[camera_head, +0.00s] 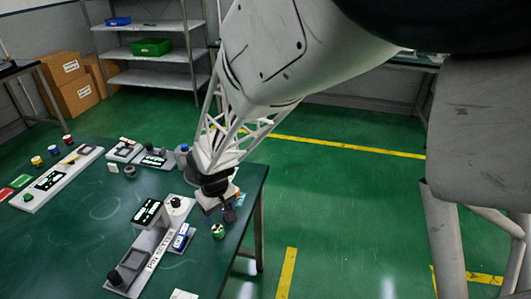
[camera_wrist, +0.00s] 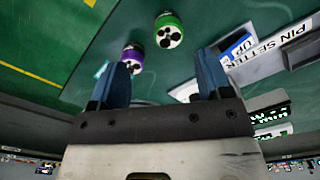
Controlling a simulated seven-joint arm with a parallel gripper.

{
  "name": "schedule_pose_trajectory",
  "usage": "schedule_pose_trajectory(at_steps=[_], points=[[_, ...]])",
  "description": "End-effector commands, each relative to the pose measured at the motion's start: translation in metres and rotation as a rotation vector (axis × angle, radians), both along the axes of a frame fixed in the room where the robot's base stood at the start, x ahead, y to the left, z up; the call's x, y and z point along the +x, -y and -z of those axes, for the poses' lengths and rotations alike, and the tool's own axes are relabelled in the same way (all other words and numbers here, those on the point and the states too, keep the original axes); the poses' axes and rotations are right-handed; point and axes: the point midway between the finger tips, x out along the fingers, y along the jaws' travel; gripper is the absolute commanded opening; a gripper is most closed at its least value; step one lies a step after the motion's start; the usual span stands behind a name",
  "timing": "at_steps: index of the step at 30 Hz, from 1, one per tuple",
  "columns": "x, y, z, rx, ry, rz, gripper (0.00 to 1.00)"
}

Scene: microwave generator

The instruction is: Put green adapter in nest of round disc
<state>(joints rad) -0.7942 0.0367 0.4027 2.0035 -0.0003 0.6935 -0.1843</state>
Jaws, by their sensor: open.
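The green adapter (camera_head: 218,231) stands on the dark green table near its right edge. In the wrist view the green adapter (camera_wrist: 168,31) shows a pale end face with several dark round spots, ahead of the fingers. My gripper (camera_head: 226,205) is above the table just behind the adapter in the head view. In the wrist view my gripper (camera_wrist: 163,72) has its blue fingers wide apart with nothing between them. A pale round disc (camera_head: 184,203) with a dark centre sits at the back end of the pin setter unit; whether its nest is free is too small to tell.
A purple piece (camera_wrist: 133,57) stands close to my left finger in the wrist view. The pin setter (camera_head: 152,252) has a raised display (camera_head: 148,212) and a blue-white box (camera_head: 182,237) beside it. Other units line the table's back and left. The table's right edge is close.

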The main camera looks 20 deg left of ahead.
Motion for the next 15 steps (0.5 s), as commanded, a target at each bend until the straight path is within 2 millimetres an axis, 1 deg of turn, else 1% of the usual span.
schedule_pose_trajectory(at_steps=[1,5,15], points=[[-0.0026,-0.0065,0.0047,-0.002,-0.002,-0.012,0.72],[-0.0047,-0.0141,0.0099,-0.003,-0.003,-0.026,0.72],[-0.005,-0.0145,0.0108,-0.004,-0.004,-0.027,0.72]])
